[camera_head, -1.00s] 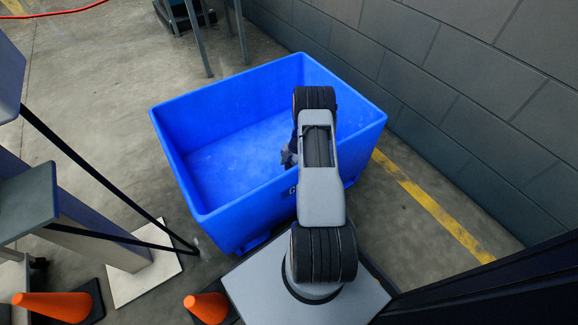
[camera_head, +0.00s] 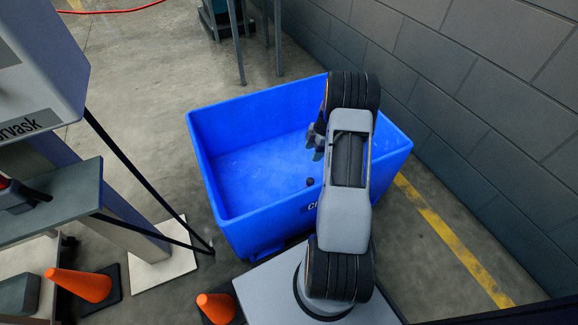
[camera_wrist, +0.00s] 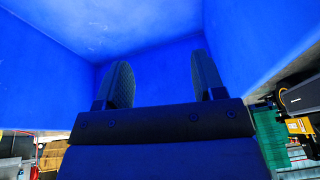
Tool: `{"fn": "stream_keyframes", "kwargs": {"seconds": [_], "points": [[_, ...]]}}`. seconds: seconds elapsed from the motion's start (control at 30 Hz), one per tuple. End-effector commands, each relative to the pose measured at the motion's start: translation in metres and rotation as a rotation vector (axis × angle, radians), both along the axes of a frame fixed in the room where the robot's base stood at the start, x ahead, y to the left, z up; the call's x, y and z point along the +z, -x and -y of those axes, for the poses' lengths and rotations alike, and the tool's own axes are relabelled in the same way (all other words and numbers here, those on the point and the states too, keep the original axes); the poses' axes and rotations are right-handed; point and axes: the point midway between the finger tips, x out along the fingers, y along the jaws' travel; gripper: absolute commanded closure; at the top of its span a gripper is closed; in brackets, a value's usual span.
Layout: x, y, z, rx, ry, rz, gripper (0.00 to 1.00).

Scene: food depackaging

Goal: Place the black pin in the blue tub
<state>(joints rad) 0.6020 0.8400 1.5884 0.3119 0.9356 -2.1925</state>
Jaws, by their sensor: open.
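The blue tub (camera_head: 262,222) stands on the floor in the middle of the head view, and its blue walls (camera_wrist: 50,70) fill much of the wrist view. My gripper (camera_head: 315,143) is over the inside of the tub. In the wrist view its two fingers (camera_wrist: 160,64) stand apart with nothing between them. A small dark object, likely the black pin (camera_head: 310,181), shows against the tub's blue inside, just above the near rim in the picture. It is apart from my gripper. I cannot tell whether it is resting or falling. No pin shows in the wrist view.
A grey shelf (camera_head: 60,200) and a machine (camera_head: 40,75) are at the left. A block wall (camera_head: 480,110) runs along the right. Metal legs (camera_head: 238,50) stand behind the tub.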

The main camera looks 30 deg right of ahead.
Motion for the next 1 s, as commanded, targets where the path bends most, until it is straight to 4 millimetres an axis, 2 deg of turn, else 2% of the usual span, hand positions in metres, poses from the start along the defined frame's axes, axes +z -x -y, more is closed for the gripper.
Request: {"fn": "stream_keyframes", "kwargs": {"seconds": [0.03,0.2,0.3,0.4,0.53,0.7,0.83,1.0], "points": [[0.032,-0.004,-0.019,-0.059,0.032,-0.012,0.37],[0.119,0.010,-0.089,-0.373,0.132,-0.067,0.37],[0.160,0.032,-0.128,-0.570,0.174,-0.072,0.37],[0.191,0.060,-0.162,-0.762,0.195,-0.062,0.37],[0.215,0.099,-0.194,-0.989,0.193,-0.041,0.37],[0.227,0.139,-0.218,-1.214,0.158,-0.018,0.37],[0.229,0.157,-0.226,-1.320,0.132,-0.011,0.37],[0.228,0.167,-0.230,-1.381,0.115,-0.008,0.37]]}}
